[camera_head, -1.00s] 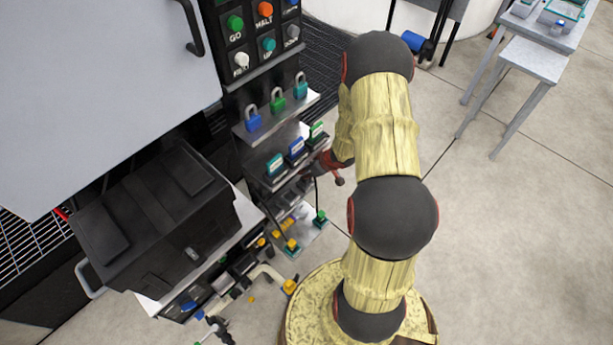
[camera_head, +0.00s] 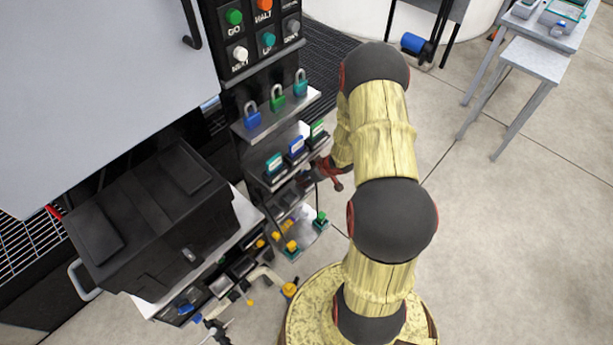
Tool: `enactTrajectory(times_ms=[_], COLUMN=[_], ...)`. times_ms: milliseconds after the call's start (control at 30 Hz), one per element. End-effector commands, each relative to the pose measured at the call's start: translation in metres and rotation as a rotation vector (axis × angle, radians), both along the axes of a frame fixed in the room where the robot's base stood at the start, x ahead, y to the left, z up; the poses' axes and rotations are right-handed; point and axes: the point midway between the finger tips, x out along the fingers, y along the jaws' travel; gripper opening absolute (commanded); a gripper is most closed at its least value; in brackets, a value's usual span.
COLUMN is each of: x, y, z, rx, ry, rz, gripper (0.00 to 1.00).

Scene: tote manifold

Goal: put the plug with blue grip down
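My gripper (camera_head: 316,175) is low beside the right end of the shelf with upright cards, at the far side of my arm. It is small and partly hidden, and I cannot tell whether its fingers are open or shut. I cannot make out a plug with blue grip in it. On the low shelf (camera_head: 302,238) below stand a plug with green grip (camera_head: 320,219) and a plug with yellow grip (camera_head: 291,246), with dark cords. A small blue part (camera_head: 187,308) shows further down to the left, too small to identify.
Above the gripper are the card shelf (camera_head: 279,182), a shelf with blue, green and teal padlocks (camera_head: 277,105), and a button panel (camera_head: 252,35). A black case (camera_head: 150,220) stands left. Pipes and valves (camera_head: 255,277) lie below.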

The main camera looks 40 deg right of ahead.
Motion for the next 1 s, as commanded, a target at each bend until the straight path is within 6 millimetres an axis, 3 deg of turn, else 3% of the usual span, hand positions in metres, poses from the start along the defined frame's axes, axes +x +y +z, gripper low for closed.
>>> enactTrajectory(times_ms=[367,800,1000], x=[-0.002,-0.046,-0.060], y=[-0.001,-0.007,-0.008], z=[0.008,0.080,0.099], rx=[0.000,-0.001,0.000], ry=[0.000,0.000,0.000], rz=[-0.001,-0.002,0.000], gripper=[0.37,0.37,0.37])
